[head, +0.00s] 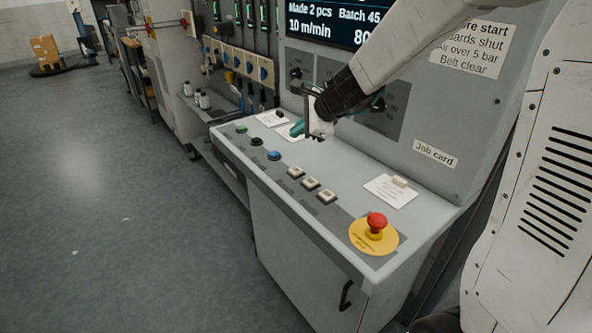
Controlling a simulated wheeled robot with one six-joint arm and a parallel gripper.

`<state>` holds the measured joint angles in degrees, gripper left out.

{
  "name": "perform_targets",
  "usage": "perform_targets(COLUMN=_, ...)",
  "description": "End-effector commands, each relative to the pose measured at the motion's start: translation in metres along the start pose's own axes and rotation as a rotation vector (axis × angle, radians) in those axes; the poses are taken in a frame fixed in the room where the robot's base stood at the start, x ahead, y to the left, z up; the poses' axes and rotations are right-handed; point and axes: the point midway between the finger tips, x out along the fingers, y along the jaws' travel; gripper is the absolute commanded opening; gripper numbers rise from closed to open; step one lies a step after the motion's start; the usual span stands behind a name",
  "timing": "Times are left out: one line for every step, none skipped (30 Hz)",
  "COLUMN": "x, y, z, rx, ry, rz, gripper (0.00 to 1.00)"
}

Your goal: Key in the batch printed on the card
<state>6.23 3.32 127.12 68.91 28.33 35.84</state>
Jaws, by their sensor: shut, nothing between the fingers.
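The job card (391,190), a small white sheet with a clip at its top, lies on the sloped console desk (262,167) below a "Job card" label (436,154). Its print is too small to read. The dark display (337,27) shows "Made 2 pcs", "Batch 45", "10 m/min" and a partly hidden "80". Three pale square keys (311,184) sit along the desk's front strip; their labels are unreadable. My gripper (299,129) is shut and empty, over the rear of the desk, behind and above the keys. My arm hides part of the panel and display.
A red emergency stop (376,222) on a yellow base stands at the desk's near right corner. Green (241,129), black (257,142) and blue (274,156) buttons line the front strip's left part. Another white paper (272,118) lies at the rear left. Open floor is left.

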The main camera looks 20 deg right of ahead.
Motion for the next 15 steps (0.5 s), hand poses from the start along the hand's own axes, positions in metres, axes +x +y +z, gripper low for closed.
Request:
perform_targets(x=0.007, y=-0.0038, z=-0.0063, rx=0.046, ry=0.009, rz=-0.01, gripper=0.0)
perform_targets(x=0.0093, y=-0.006, z=-0.0086, rx=0.065, ry=0.013, rz=-0.016, gripper=0.0)
perform_targets(x=0.0117, y=-0.0077, z=-0.0111, rx=0.084, ry=0.018, rz=-0.022, gripper=0.0)
perform_targets(x=0.0127, y=-0.0085, z=-0.0122, rx=0.093, ry=0.02, rz=-0.024, gripper=0.0)
perform_targets(x=0.0133, y=-0.009, z=-0.0128, rx=0.099, ry=0.02, rz=-0.026, gripper=0.0)
perform_targets(x=0.0135, y=-0.0094, z=-0.013, rx=0.103, ry=0.021, rz=-0.028, gripper=0.0)
perform_targets(x=0.0134, y=-0.0094, z=-0.013, rx=0.104, ry=0.021, rz=-0.028, gripper=0.0)
perform_targets(x=0.0133, y=-0.0094, z=-0.0128, rx=0.103, ry=0.02, rz=-0.028, gripper=0.0)
perform_targets(x=0.0132, y=-0.0093, z=-0.0127, rx=0.102, ry=0.02, rz=-0.028, gripper=0.0)
perform_targets(x=0.0131, y=-0.0092, z=-0.0126, rx=0.101, ry=0.02, rz=-0.028, gripper=0.0)
perform_targets(x=0.0131, y=-0.0091, z=-0.0126, rx=0.101, ry=0.02, rz=-0.027, gripper=0.0)
perform_targets(x=0.0131, y=-0.009, z=-0.0125, rx=0.1, ry=0.02, rz=-0.027, gripper=0.0)
perform_targets(x=0.0131, y=-0.0089, z=-0.0125, rx=0.1, ry=0.02, rz=-0.027, gripper=0.0)
perform_targets(x=0.0133, y=-0.0087, z=-0.0126, rx=0.1, ry=0.02, rz=-0.027, gripper=0.0)
perform_targets(x=0.014, y=-0.0082, z=-0.013, rx=0.1, ry=0.02, rz=-0.026, gripper=0.0)
